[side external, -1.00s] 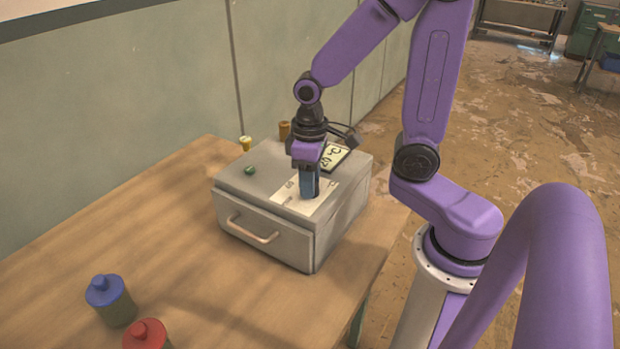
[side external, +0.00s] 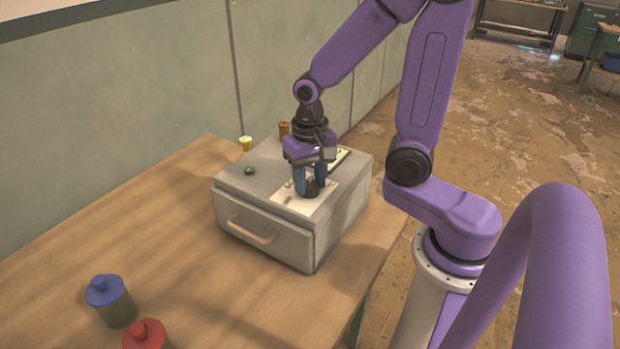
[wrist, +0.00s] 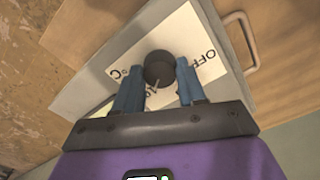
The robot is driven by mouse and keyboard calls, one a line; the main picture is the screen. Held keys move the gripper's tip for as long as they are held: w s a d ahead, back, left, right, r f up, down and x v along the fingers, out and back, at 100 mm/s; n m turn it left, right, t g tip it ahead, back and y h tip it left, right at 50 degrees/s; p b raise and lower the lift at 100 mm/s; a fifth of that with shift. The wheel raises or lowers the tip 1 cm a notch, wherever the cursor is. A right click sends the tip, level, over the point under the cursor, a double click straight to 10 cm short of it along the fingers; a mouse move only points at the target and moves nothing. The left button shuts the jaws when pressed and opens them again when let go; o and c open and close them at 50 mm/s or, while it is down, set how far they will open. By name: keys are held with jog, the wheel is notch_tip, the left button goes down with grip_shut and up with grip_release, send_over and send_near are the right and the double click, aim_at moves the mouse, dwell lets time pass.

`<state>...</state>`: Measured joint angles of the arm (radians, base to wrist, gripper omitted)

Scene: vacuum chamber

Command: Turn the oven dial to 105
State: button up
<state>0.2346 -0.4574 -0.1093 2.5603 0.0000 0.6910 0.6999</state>
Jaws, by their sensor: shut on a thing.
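The oven (side external: 262,197) is a grey box with a front drawer handle, standing on the wooden table. Its dark round dial (wrist: 159,68) sits on a white printed label (wrist: 192,42), where "OFF" can be read. My gripper (side external: 311,186) points down over the oven top with its two blue fingers on opposite sides of the dial, shut on it. In the wrist view the fingers flank the dial. A light pointer mark shows beside the dial. The oven's display (side external: 343,158) is mostly hidden behind my gripper, so its number cannot be read.
A green button (side external: 250,170) is on the oven top, left of the dial. A yellow-topped item (side external: 245,143) and a brown one (side external: 284,128) stand behind the oven. Blue-lidded (side external: 108,297) and red-lidded (side external: 146,334) jars stand at the front left. The table's middle is clear.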

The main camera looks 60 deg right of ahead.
aim_at(310, 184)
jog(key=shift+m, duration=0.4)
jog(key=o, duration=1.1)
jog(key=shift+c, duration=0.2)
notch_tip(310, 184, up, 18)
jog(key=shift+f, duration=0.25)
